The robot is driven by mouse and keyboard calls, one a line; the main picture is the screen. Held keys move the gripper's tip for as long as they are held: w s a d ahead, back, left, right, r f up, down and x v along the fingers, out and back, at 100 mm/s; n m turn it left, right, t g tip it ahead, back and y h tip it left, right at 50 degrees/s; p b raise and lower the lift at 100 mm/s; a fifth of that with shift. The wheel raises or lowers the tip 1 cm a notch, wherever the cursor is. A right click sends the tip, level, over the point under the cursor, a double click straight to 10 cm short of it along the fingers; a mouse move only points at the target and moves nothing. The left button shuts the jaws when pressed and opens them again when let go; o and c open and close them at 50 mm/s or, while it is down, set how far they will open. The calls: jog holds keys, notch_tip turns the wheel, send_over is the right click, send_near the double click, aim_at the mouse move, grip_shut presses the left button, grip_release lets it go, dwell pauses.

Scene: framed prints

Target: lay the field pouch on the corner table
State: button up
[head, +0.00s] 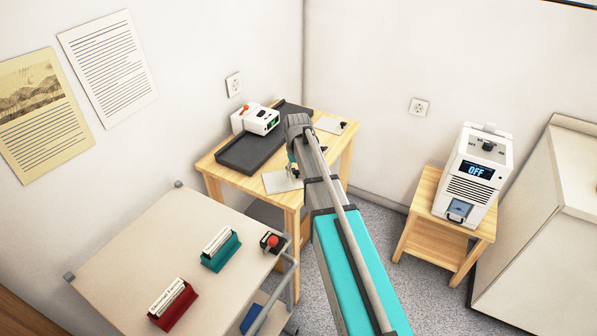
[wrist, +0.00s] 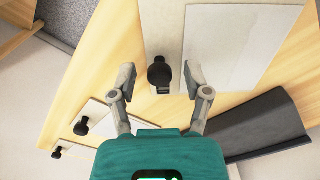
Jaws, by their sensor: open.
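The corner table (head: 210,165) is a light wooden table in the room's corner. Its wooden top also fills much of the wrist view (wrist: 85,75). My gripper (wrist: 160,78) is open above the table, its fingers apart on either side of a black knob-like piece (wrist: 160,72). This piece stands against a pale flat panel (wrist: 163,25); whether the fingers touch it cannot be told. A white sheet (wrist: 245,45) lies beside the panel. I cannot make out which thing, if any, is the field pouch. My arm hides part of the tabletop in the head view.
A long dark tray (head: 250,153) and a white device (head: 262,120) take up the table's back left. A cart (head: 130,240) with a teal card holder (head: 221,252) and a red one (head: 173,305) stands in front. A small table (head: 425,205) bears another white device (head: 480,170).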

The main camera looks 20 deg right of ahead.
jog(key=shift+r, duration=0.2)
notch_tip(320, 180, up, 12)
jog(key=p, duration=1.2)
jog(key=shift+f, duration=0.15)
dwell(0.5)
jog(key=s+a, duration=0.2)
jog(key=s, duration=0.9)
jog(key=s+a, duration=0.2)
jog(key=s, duration=0.9)
jog(key=shift+a, duration=0.35)
jog(key=shift+s, duration=0.25)
